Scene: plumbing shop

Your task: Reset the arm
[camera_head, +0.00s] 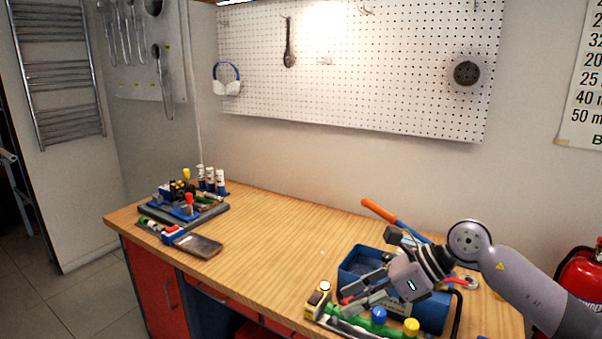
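My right arm comes in from the right edge, and its grey gripper (343,300) points left over the blue toolbox (357,259) at the front right of the workbench. Its two fingers look spread apart, with nothing seen held between them. The gripper and wrist hide part of the toolbox and its contents. I cannot tell whether the fingers touch anything there. My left gripper is out of view.
The wooden workbench (275,248) is clear in its middle. Small tools and bottles stand on a tray (215,211) at the left. An orange-handled tool (380,212) leans behind the toolbox. A fire extinguisher (582,280) stands at the right.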

